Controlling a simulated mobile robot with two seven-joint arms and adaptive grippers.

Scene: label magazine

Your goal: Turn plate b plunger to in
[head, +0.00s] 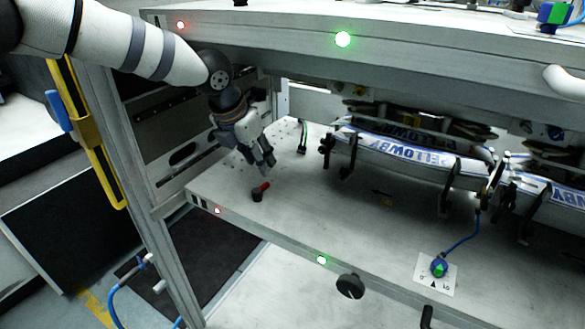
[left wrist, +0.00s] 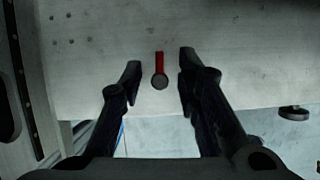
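A small plunger with a black round knob and a red lever (head: 264,187) stands on the lower plate (head: 222,185), near its left front corner. In the left wrist view the red lever (left wrist: 159,63) points up from the dark knob (left wrist: 160,82). My left gripper (head: 268,166) is just above and behind the plunger in the head view. In the left wrist view its fingers (left wrist: 160,75) are apart, one on each side of the plunger, with clear gaps and nothing held. My right gripper is not in view.
An upper plate (head: 270,35) overhangs the lower one. Label units with black clamps (head: 400,153) stand to the right on the lower plate. A blue-green knob (head: 439,267) sits on a white dial card. A frame post (head: 130,180) stands at left.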

